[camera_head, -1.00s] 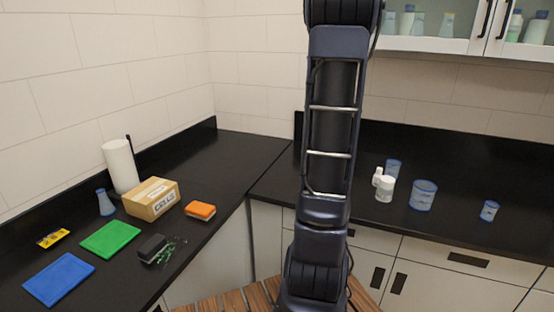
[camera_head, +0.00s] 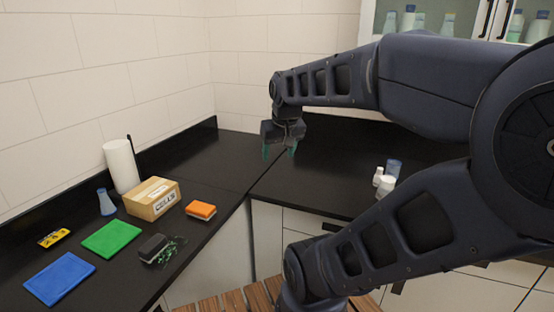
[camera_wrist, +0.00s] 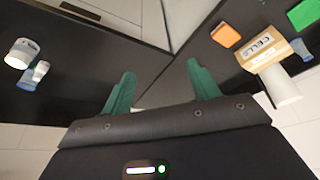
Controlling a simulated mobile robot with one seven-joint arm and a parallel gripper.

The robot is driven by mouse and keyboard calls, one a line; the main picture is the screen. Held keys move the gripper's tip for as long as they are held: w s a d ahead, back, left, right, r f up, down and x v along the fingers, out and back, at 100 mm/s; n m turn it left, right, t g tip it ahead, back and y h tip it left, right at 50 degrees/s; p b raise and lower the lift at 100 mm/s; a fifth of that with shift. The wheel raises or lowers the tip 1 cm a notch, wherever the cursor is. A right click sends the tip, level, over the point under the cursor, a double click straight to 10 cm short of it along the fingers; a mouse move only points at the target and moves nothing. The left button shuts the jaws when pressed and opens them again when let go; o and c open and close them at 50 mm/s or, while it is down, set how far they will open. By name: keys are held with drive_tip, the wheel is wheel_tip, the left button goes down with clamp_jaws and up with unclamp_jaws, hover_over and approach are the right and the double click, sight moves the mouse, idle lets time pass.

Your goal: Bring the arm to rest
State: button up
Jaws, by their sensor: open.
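My gripper (camera_head: 279,152) hangs above the corner of the black counter, fingers pointing down. Its two green fingers stand apart with nothing between them. In the wrist view my gripper (camera_wrist: 160,92) shows the same open fingers, with the counter and the seam of the corner beyond. My arm is bent and reaches in from the right across the head view. It covers much of the right counter.
On the left counter (camera_head: 115,262) are a cardboard box (camera_head: 150,200), an orange sponge (camera_head: 201,209), a dark brush-like block (camera_head: 152,248), green (camera_head: 112,236) and blue (camera_head: 60,277) mats, a flask (camera_head: 106,203) and a paper roll (camera_head: 121,167). White bottles (camera_head: 386,184) stand on the right counter.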

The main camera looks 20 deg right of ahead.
drive_tip(key=shift+s+a+f+n, duration=0.15)
drive_tip(key=shift+s+a+f, duration=0.15)
drive_tip(key=shift+s+a, duration=0.25)
drive_tip(key=shift+s+a+f+n, duration=0.15)
drive_tip(key=shift+s+a+f, duration=0.15)
drive_tip(key=shift+s, duration=0.4)
